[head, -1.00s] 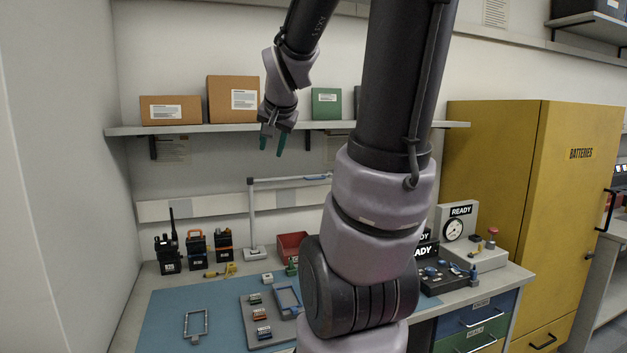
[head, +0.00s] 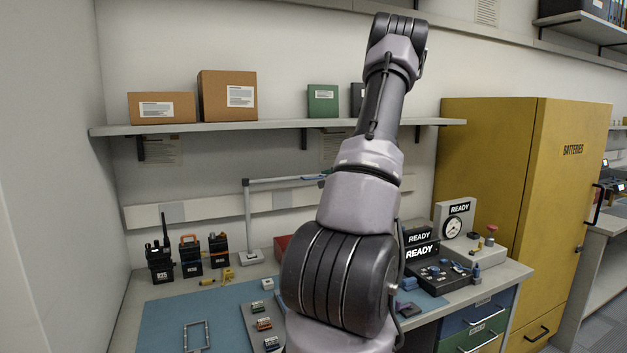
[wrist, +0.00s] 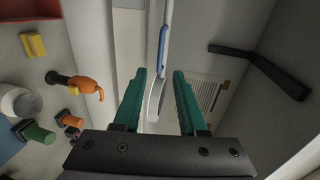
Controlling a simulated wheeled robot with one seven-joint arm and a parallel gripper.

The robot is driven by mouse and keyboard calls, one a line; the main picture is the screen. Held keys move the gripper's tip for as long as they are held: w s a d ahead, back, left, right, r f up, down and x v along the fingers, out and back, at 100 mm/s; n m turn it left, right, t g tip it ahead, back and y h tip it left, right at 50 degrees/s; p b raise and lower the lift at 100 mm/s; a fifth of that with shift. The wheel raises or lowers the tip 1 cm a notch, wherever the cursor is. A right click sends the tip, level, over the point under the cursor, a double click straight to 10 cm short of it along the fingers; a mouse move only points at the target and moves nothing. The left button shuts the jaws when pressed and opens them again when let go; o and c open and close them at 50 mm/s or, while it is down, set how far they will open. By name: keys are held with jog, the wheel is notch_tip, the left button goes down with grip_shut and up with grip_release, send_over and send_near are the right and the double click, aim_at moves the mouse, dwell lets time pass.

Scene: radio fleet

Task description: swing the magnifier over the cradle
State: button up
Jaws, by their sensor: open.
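The magnifier's post (head: 248,215) stands at the back of the bench, with its pale arm (head: 285,181) reaching right and passing behind my arm. In the wrist view a pale rod with a blue grip (wrist: 162,48) leads to a white ring (wrist: 154,103), seen nearly edge-on. My gripper (wrist: 160,76) is open, with its green fingers on either side of this part in the picture; I cannot tell whether they touch it. A small metal frame (head: 186,338) on the blue mat may be the cradle; I cannot be sure.
A shelf (head: 225,127) with boxes hangs above the bench, and its black bracket (wrist: 260,69) shows near my gripper. Several radios (head: 190,257) stand at the back left. A console (head: 440,275) with READY signs and a yellow cabinet (head: 490,170) are at the right.

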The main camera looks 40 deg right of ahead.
aim_at(316, 178)
jog(key=x, duration=1)
jog(key=shift+w+f, duration=0.1)
jog(key=shift+w, duration=0.25)
grip_shut()
dwell(0.9)
